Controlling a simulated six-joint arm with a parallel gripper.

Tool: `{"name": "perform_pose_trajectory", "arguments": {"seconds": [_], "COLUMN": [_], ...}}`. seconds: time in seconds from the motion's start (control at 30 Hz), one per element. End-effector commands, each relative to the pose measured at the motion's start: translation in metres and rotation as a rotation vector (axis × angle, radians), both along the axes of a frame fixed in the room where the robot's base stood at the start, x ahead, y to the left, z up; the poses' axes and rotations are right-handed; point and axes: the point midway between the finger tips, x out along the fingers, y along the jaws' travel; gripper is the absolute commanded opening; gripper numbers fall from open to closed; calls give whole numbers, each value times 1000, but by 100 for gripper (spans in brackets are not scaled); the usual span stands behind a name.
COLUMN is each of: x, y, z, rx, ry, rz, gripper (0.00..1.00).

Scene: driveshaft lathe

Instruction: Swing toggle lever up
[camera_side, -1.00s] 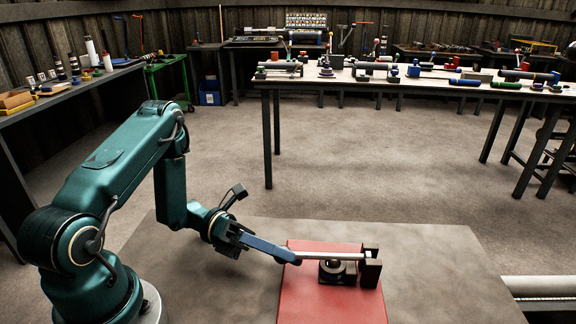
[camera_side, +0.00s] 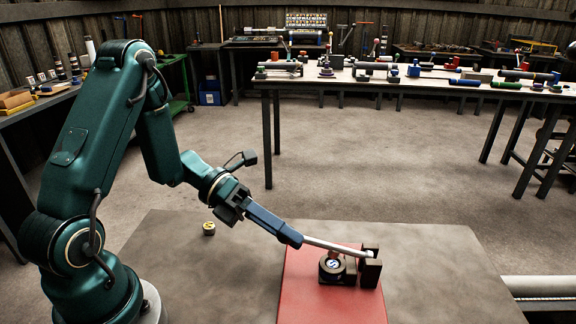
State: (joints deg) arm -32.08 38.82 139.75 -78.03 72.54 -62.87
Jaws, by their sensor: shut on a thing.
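The toggle lever is a silvery rod (camera_side: 325,243) with a blue handle (camera_side: 275,225). It slopes up to the left from a dark bracket (camera_side: 370,268) on the red plate (camera_side: 305,290). My gripper (camera_side: 240,203) is shut on the handle's upper left end; its fingertips are partly hidden by the handle. Under the rod, a round dark seat (camera_side: 333,266) stands on the red plate, with a small disc bearing a blue mark on top. The rod is raised clear of the seat at its left side.
A small round piece with a yellow top (camera_side: 209,228) lies on the grey mat (camera_side: 430,265), left of the red plate. A long table (camera_side: 440,82) with many parts stands behind. The mat right of the red plate is clear.

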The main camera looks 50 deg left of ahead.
Motion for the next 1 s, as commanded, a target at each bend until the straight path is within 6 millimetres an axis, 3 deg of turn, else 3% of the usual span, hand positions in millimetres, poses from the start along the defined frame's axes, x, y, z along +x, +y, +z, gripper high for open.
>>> {"name": "perform_pose_trajectory", "arguments": {"seconds": [0.67, 1.0], "x": [28, 52], "y": [-27, -54], "z": [63, 88], "rx": [365, 354], "ry": [331, 341], "rz": [-6, -5], "gripper": [0, 0]}}
